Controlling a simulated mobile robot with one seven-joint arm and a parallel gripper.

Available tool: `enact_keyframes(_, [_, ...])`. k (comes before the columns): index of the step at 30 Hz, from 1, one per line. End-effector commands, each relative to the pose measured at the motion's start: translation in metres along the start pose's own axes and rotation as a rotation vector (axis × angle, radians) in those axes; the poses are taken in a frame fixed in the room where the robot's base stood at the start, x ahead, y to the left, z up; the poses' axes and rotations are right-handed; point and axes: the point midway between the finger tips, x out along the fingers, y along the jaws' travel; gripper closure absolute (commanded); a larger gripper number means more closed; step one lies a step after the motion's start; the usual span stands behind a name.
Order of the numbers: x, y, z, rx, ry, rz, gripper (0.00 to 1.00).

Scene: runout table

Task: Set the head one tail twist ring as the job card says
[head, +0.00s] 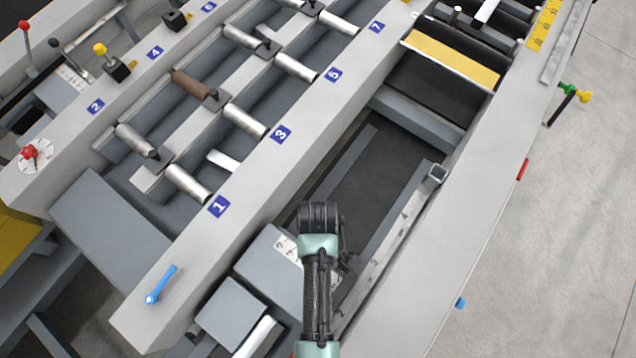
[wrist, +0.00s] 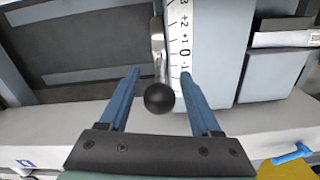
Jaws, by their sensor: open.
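In the wrist view, a black ball knob (wrist: 159,98) sits on a thin metal lever (wrist: 158,45). Beside it is a white scale (wrist: 184,52) marked from +3 through 0 to -1. I cannot tell exactly which mark the lever points at. My gripper (wrist: 159,73) is open, its two blue fingers apart on either side of the lever and knob, which lie between them in the picture. I cannot tell whether they touch. In the head view, my arm hides the fingers and the knob; part of the scale (head: 287,248) shows beside it. No job card is readable.
A grey frame beam with blue number plates (head: 218,207) runs beside several rollers, one of them brown (head: 192,84). A blue handle (head: 160,285) lies on the near beam. A yellow bar (head: 452,60) crosses the far bay. A dark open bay (head: 370,190) lies beyond my wrist.

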Motion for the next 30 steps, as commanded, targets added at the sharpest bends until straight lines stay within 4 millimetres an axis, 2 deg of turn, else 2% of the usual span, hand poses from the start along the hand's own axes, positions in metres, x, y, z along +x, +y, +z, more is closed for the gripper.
enact_keyframes(7, [0.0007, 0.0003, -0.0003, 0.000, 0.001, 0.001, 0.36])
enact_keyframes(8, [0.0006, 0.0003, -0.0003, 0.000, 0.001, 0.001, 0.39])
enact_keyframes(18, [0.0004, 0.0002, -0.0003, 0.000, 0.001, 0.000, 1.00])
enact_keyframes(30, [0.0002, 0.0001, -0.0003, 0.000, 0.001, 0.000, 1.00])
